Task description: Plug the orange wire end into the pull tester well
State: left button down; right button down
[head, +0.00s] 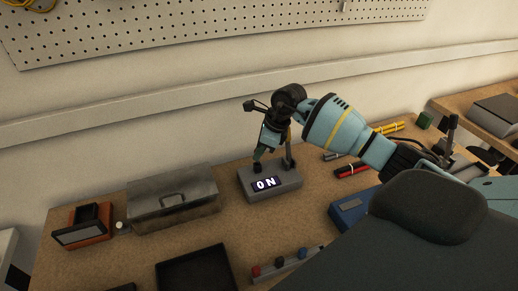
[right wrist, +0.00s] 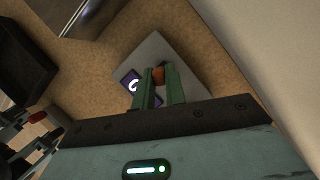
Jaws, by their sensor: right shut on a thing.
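The pull tester (head: 284,184) is a grey box on the workbench with a lit display reading "ON". It also shows in the right wrist view (right wrist: 155,48), below the fingers. My right gripper (head: 259,162) points down right over the tester's top. In the right wrist view my right gripper's green fingers (right wrist: 161,78) are closed on a small orange piece (right wrist: 158,75), the orange wire end. The fingers cover the well, and I cannot tell whether the wire end is in it or just above it. My left gripper is not in view.
A metal box with a handle (head: 172,199) stands left of the tester, with an orange-based device (head: 82,226) beyond it. A black tray (head: 194,272) and a strip with coloured knobs (head: 285,264) lie in front. Red and yellow tools (head: 352,171) and a blue box (head: 349,212) lie right.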

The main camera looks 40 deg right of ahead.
jog(key=shift+f+b, duration=0.4)
jog(key=shift+f, duration=0.6)
jog(key=c, duration=1.4)
grip_release()
jog(key=shift+o, duration=0.2)
jog(key=v, duration=0.7)
jog(key=shift+r, duration=0.4)
jog(key=shift+s+f, duration=0.1)
jog(key=shift+s, duration=0.05)
